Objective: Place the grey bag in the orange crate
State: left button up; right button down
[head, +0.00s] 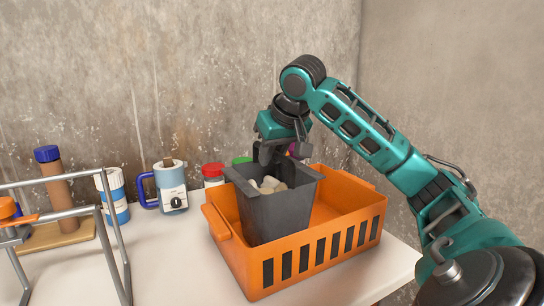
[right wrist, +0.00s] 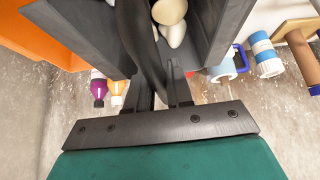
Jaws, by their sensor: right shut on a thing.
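The grey bag (head: 275,212) is a dark grey, open-topped, box-like container with pale stones inside. It is upright within the orange crate (head: 365,215), toward the crate's left part. The front rim hides its bottom, so I cannot tell whether it rests on the crate floor. My left gripper is not in view.
The crate stands on a white table (head: 160,270). Behind it are a red-lidded jar (head: 213,174) and a green lid (head: 242,160). A blue-handled jug (head: 171,187), a white-and-blue can (head: 113,196) and a metal frame (head: 115,245) stand left. A wall is close behind.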

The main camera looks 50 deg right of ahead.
jog(key=c, duration=1.5)
grip_release()
jog(key=shift+f, duration=0.2)
jog(key=o, duration=0.5)
jog(key=shift+r, duration=0.1)
jog(key=shift+r, duration=0.3)
jog(key=p+v, duration=0.3)
jog(key=v, duration=0.7)
jog(key=shift+s+r, duration=0.15)
jog(key=shift+r, duration=0.2)
jog(key=shift+s+a+r+p, duration=0.2)
jog(key=shift+s+r+p, duration=0.15)
